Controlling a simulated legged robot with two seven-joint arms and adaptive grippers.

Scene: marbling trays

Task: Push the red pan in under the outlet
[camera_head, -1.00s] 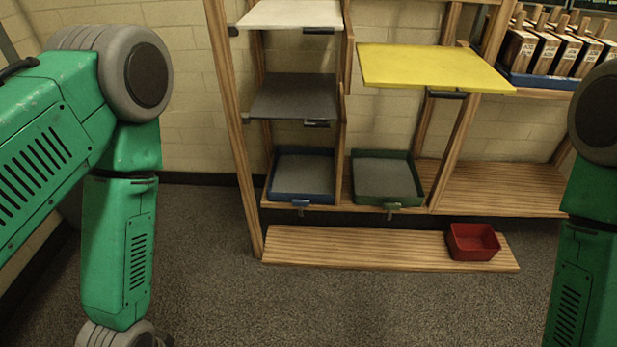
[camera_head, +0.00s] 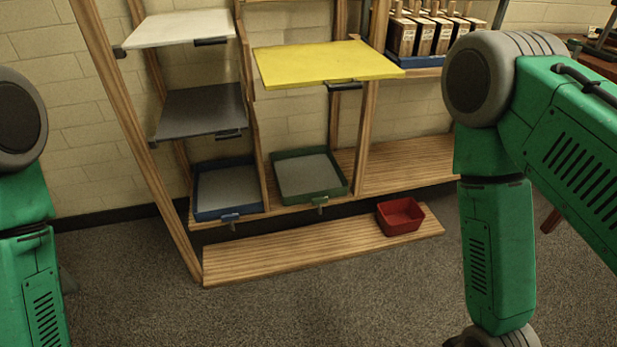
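The red pan (camera_head: 400,217) is a small open box on the right part of the low wooden plank (camera_head: 290,252) at the foot of the shelf rack. Trays with small front tabs sit on the shelf above: a blue tray (camera_head: 228,190) and a green tray (camera_head: 309,176). The green tray's front tab (camera_head: 320,201) is to the left of the pan; I cannot tell which part is the outlet. My arms show at the left and right edges, but both grippers are out of view. Nothing of mine touches the pan.
A yellow board (camera_head: 325,62), a grey board (camera_head: 200,111) and a white board (camera_head: 180,28) sit higher on the rack. A blue holder (camera_head: 415,61) with several wooden-handled blocks is at upper right. Carpet (camera_head: 330,305) in front is clear.

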